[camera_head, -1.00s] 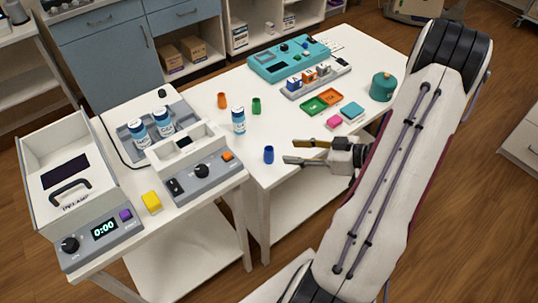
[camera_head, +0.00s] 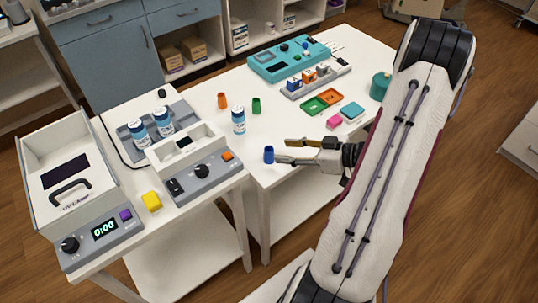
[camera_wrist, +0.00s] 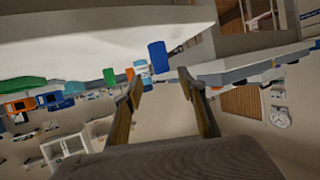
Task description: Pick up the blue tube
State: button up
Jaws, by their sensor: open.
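The blue tube (camera_head: 269,155) stands upright near the front left edge of the white table in the head view. My gripper (camera_head: 281,149) is open, with its fingertips just right of the tube; one fingertip appears very close to it, and I cannot tell if they touch. In the wrist view the blue tube (camera_wrist: 158,56) shows beyond and between the two spread fingers of my gripper (camera_wrist: 160,85), at the upper middle. Nothing is held between the fingers.
A white-capped bottle (camera_head: 239,120), a green tube (camera_head: 256,105) and an orange tube (camera_head: 222,100) stand behind the blue tube. Coloured trays (camera_head: 314,105) and a pink block (camera_head: 334,121) lie to the right. A yellow block (camera_head: 151,201) sits on the left table.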

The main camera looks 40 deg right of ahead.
aim_at(265, 149)
jog(key=shift+x, duration=2.6)
jog(key=shift+a+r, duration=0.1)
jog(key=c, duration=1)
